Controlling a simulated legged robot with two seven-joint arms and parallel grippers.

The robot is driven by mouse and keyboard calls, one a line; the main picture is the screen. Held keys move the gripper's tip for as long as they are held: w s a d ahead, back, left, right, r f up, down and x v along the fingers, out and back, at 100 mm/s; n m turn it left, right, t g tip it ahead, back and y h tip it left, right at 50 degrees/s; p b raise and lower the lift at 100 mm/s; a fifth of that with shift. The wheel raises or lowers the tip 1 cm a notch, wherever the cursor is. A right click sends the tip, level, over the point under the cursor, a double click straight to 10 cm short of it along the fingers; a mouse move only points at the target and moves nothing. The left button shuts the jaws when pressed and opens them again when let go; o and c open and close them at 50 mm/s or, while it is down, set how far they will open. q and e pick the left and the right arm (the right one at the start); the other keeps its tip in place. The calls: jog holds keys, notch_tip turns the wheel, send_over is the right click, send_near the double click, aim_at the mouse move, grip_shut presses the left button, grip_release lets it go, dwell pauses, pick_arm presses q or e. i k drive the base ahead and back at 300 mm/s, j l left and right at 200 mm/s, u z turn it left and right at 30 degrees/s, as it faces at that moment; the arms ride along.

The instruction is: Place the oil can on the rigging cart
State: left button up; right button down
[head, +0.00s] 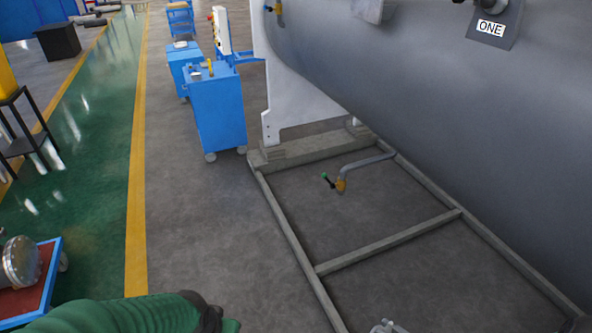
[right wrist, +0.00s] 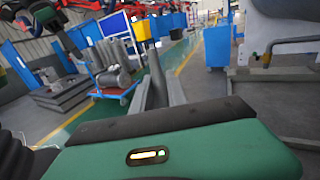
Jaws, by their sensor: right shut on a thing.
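My right gripper (right wrist: 160,88) shows in the right wrist view as grey fingers close together, beyond my green and black wrist. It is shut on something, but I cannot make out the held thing. I cannot clearly identify the oil can in either view. My left gripper is not in view; a green ribbed part of my arm shows at the bottom of the head view. No cart is labelled as the rigging cart. A blue wheeled cart (head: 219,112) with small items on top stands at upper middle left. A blue-edged cart with a red top (head: 33,311) carries a metal flanged part at lower left.
A large grey tank (head: 430,90) marked ONE fills the right. Below it, a floor frame (head: 388,243) surrounds a pipe with a valve (head: 341,184). A black stand (head: 22,125) is at left.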

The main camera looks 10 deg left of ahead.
aim_at(206, 72)
jog(key=i+j+u, duration=0.7)
jog(key=i, duration=0.25)
jog(key=i+j+u, duration=0.35)
jog(key=i, duration=0.15)
jog(key=i+u, duration=0.35)
jog(key=i, duration=2.5)
jog(key=i+z, duration=0.1)
jog(key=i, duration=0.6)
jog(key=i+j, duration=0.1)
jog(key=i, duration=0.65)
jog(key=i+j+z, duration=0.15)
jog(key=i, duration=0.55)
jog(key=i+j+z, duration=0.1)
jog(key=i+z, duration=0.3)
jog(key=i+j+z, duration=0.25)
jog(key=z, duration=0.15)
jog(key=i+j+z, duration=0.7)
jog(key=j+z, duration=0.15)
jog(key=i+j+z, duration=0.15)
jog(key=j+z, duration=0.25)
jog(key=j, duration=0.05)
